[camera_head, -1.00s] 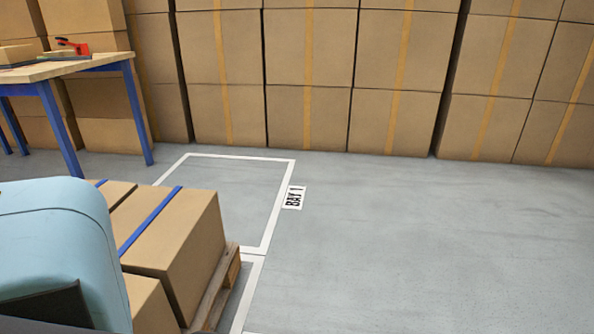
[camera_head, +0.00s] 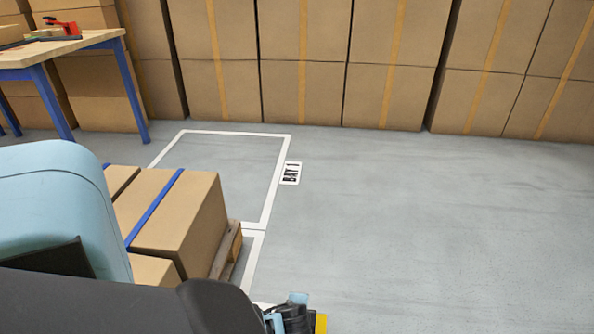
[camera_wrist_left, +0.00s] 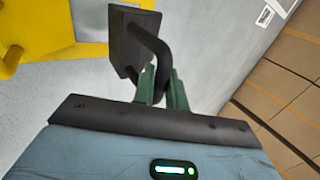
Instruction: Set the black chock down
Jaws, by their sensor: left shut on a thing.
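The black chock (camera_wrist_left: 123,42) shows in the left wrist view as a dark block with a curved bar handle. My left gripper (camera_wrist_left: 162,80) has its green fingers shut on that handle, with the block beyond the fingertips. Grey floor shows behind the chock; I cannot tell how high above it the chock hangs. In the head view my left arm reaches in from the lower left to the bottom edge, and the chock cannot be made out there. My right gripper is in neither view.
A yellow structure (camera_wrist_left: 50,30) is left of the chock. A pallet (camera_head: 228,250) bears strapped cartons (camera_head: 175,215) beside my left arm. White lines mark a bay labelled BAY 1 (camera_head: 291,173). A workbench (camera_head: 70,48) stands upper left; stacked cartons (camera_head: 300,60) line the back. Floor at right is clear.

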